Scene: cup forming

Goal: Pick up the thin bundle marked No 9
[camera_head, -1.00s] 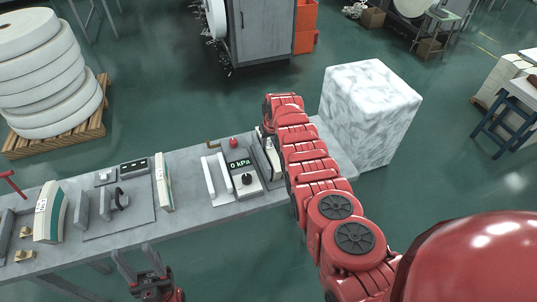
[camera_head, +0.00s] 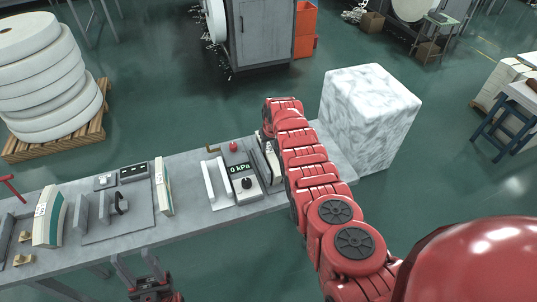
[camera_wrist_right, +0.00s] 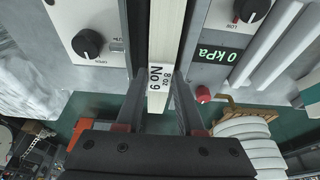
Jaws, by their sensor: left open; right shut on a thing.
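The thin bundle marked No 9 (camera_wrist_right: 167,40) is a narrow pale stack with a printed "8 oz No 9" label, seen in the right wrist view. My right gripper (camera_wrist_right: 161,92) is shut on it, with one finger on each side. The bundle stands between two grey devices with black knobs. In the head view my right arm covers most of that spot, so I cannot tell there whether the bundle is clear of the bench. My left gripper (camera_head: 132,262) is open and empty at the front edge of the bench, left of centre.
The grey bench (camera_head: 190,215) holds a gauge box reading 0 kPa (camera_head: 243,182), white bars (camera_head: 208,186), a pale upright stack (camera_head: 163,187) and a thicker one (camera_head: 49,215). A red knob (camera_head: 233,146) is at the back. A marbled white block (camera_head: 365,120) stands at the right end.

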